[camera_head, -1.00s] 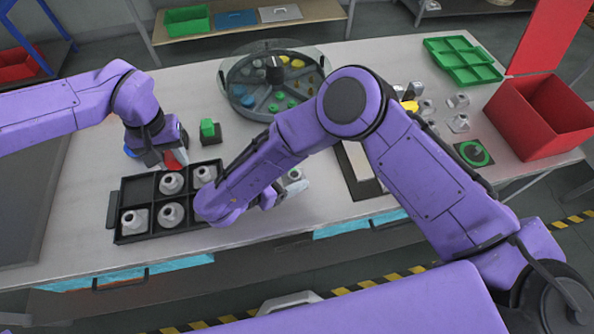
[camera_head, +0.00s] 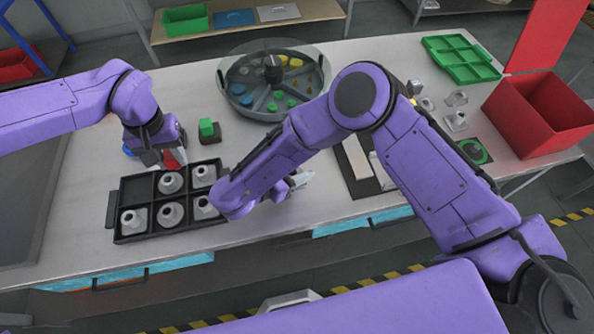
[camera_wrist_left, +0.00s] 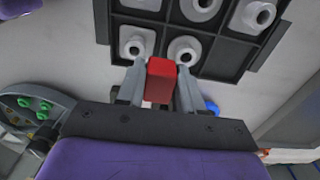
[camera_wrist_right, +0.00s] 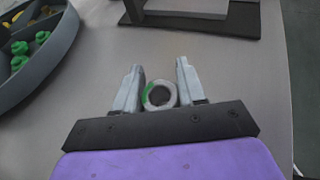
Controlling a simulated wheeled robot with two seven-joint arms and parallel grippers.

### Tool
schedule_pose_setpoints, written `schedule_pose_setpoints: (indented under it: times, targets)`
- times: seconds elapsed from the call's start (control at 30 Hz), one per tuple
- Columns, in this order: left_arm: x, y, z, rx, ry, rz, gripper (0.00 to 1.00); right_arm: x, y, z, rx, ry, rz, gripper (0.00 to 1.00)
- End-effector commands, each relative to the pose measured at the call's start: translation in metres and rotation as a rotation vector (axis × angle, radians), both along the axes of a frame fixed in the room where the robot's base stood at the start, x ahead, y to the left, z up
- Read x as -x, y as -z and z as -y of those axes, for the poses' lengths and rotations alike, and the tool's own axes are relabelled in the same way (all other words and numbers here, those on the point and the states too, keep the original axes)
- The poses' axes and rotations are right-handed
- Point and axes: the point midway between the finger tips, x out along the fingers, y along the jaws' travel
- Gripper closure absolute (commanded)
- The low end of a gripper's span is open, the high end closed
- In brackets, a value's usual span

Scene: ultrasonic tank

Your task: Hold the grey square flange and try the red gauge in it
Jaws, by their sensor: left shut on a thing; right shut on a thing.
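My left gripper (camera_head: 172,160) is shut on the red gauge (camera_head: 180,158), just beyond the black tray's back edge. In the left wrist view the red gauge (camera_wrist_left: 161,78) shows as a red block between the fingers, with its lower end hidden. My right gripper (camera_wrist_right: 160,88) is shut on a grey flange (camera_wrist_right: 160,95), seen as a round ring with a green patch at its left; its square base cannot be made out. In the head view the right gripper (camera_head: 300,180) is partly hidden by my forearm, right of the tray. Gauge and flange are well apart.
The black tray (camera_head: 137,190) holds several grey flanges. A green block (camera_head: 207,128) on a dark base stands behind it. A round sorting tray (camera_head: 232,108) is at the back. A red bin (camera_head: 535,125) and green tray (camera_head: 470,72) are at right.

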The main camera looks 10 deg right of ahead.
Motion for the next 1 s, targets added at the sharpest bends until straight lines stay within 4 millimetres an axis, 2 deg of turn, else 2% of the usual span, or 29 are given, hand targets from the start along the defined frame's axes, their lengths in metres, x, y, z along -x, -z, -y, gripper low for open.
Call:
schedule_pose_setpoints:
  times: [0.03,0.07,0.13,0.17,0.43,0.53,0.8,1.0]
  targets:
    - [0.000,0.000,0.000,0.000,0.000,0.000,0.95,0.002,0.002,0.000,0.002,-0.001,-0.008,0.94]
    - [0.000,0.001,0.000,0.000,0.000,0.000,0.95,0.002,0.002,0.000,0.002,-0.001,-0.008,0.57]
    - [0.000,0.000,0.000,0.000,0.000,0.000,0.95,0.002,0.002,0.000,0.002,-0.001,-0.008,0.34]
    - [0.000,0.000,0.000,0.000,0.000,0.000,0.95,0.002,0.002,0.000,0.002,-0.001,-0.008,0.30]
    - [0.000,0.001,0.000,0.000,0.000,0.000,0.95,0.001,0.001,-0.001,0.001,-0.001,-0.005,0.30]
    - [0.000,0.006,0.000,0.000,0.000,0.000,0.95,0.004,-0.001,-0.009,0.000,-0.004,-0.003,0.30]
    - [0.000,0.031,0.000,0.000,0.000,0.000,0.95,0.029,-0.023,-0.065,0.000,-0.005,0.000,0.30]
    - [0.000,0.047,0.000,0.000,0.000,0.000,0.95,0.043,-0.037,-0.095,0.001,-0.002,-0.004,0.30]
